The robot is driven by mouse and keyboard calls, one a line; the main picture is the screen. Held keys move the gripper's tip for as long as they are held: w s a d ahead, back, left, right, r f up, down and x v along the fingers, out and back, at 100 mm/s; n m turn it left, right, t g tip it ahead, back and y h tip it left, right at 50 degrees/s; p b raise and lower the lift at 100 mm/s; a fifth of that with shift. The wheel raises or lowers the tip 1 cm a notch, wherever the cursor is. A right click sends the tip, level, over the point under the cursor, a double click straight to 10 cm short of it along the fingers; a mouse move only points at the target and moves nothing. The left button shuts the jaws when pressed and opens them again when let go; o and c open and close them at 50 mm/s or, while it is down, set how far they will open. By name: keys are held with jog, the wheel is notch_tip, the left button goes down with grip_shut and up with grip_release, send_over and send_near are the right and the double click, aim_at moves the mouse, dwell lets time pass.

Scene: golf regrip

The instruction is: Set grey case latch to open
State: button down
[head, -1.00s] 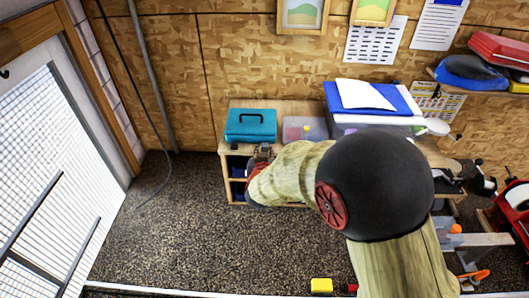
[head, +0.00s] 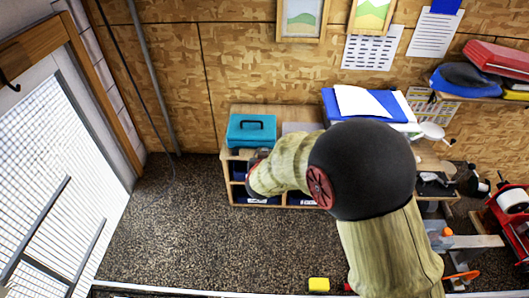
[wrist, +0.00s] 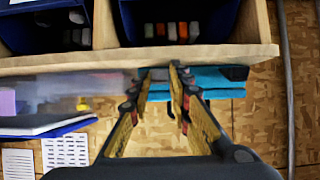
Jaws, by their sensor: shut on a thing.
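A teal case (head: 251,131) with a dark handle on its lid sits closed on the left end of the wooden bench unit. No grey case shows clearly. In the wrist view the teal case (wrist: 215,83) appears beyond my fingers, at the edge of the wooden top. My gripper (wrist: 159,76) is at the front of the case, its fingers closed around a small grey piece (wrist: 158,73) that looks like the latch. The fingers hide most of this piece, so its position cannot be told. In the head view my forearm covers part of the gripper.
The wooden bench unit (head: 228,170) has open compartments with dark blue bins (wrist: 180,20) below the top. A clear box (wrist: 70,92) stands beside the case. A blue binder with paper (head: 362,103) lies further right.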

jog(key=c, duration=1.6)
grip_release()
jog(key=shift+c, duration=0.2)
jog(key=v, duration=1.2)
